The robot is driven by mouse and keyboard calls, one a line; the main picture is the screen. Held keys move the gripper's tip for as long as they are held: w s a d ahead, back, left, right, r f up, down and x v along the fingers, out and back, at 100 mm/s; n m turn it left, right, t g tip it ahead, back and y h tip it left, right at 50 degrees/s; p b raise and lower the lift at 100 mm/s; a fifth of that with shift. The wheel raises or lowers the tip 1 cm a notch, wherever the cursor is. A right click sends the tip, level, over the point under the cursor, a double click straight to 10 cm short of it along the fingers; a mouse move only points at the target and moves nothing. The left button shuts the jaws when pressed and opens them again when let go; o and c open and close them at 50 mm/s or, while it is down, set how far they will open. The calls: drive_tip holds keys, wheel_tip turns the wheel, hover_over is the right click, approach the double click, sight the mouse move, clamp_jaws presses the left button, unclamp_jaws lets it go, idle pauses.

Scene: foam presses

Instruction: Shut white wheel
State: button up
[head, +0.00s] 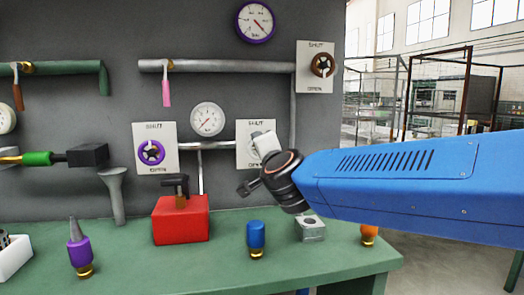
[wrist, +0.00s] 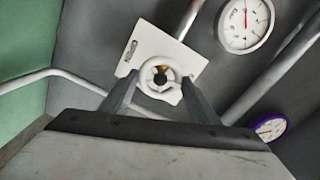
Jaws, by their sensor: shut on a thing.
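The white wheel (wrist: 159,66) is a small ring with a dark centre on a white plate (wrist: 140,40). In the wrist view, my gripper's (wrist: 160,82) two fingers stand on either side of the wheel and are shut on it. In the head view, the plate (head: 243,155) reads SHUT at the top and OPEN at the bottom. There my gripper (head: 264,146) and wrist cover most of the wheel. I cannot tell which way the wheel is turned.
A purple wheel (head: 151,153) and a brown wheel (head: 322,65) sit on similar plates. A round gauge (head: 207,119) and grey pipes (head: 215,66) are close by. Below, the green bench (head: 225,270) holds a red box (head: 180,222), a blue-topped piece (head: 256,236) and a metal block (head: 310,229).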

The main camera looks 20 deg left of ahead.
drive_tip(key=shift+m, duration=1)
drive_tip(key=shift+f, duration=0.1)
drive_tip(key=o, duration=1.1)
drive_tip(key=shift+c, duration=0.2)
drive_tip(key=v, duration=1.7)
drive_tip(key=shift+s, duration=0.2)
